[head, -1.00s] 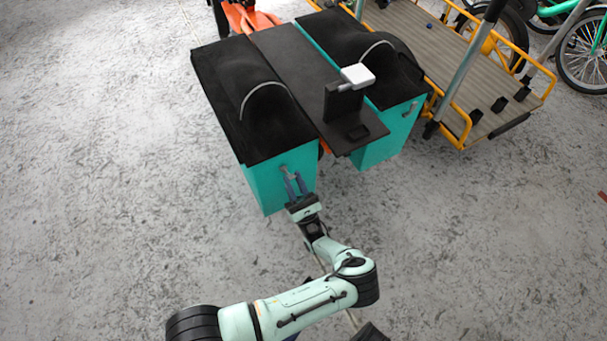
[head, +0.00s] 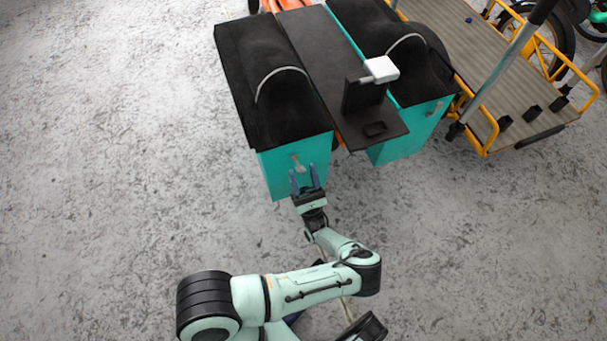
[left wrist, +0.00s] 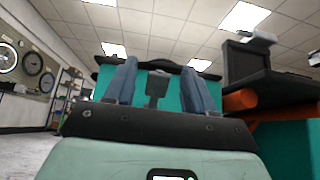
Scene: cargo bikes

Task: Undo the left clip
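The left clip (head: 298,163) is a small grey latch on the front face of the left teal box (head: 280,178), just under its black cover. In the left wrist view the clip (left wrist: 157,87) shows as a dark grey piece between my fingers. My left gripper (head: 304,170) is open, its two blue fingers apart and pointing at the clip, one on each side of it. It also shows in the left wrist view (left wrist: 159,68). Whether the fingers touch the clip I cannot tell. My right gripper is not in view.
A second teal box (head: 395,147) with its own grey clip (head: 433,108) stands to the right. Between the boxes is a black rack plate with a white-topped bracket (head: 380,69). A yellow-railed cargo bed (head: 480,70) stands further right. The floor left and in front is clear.

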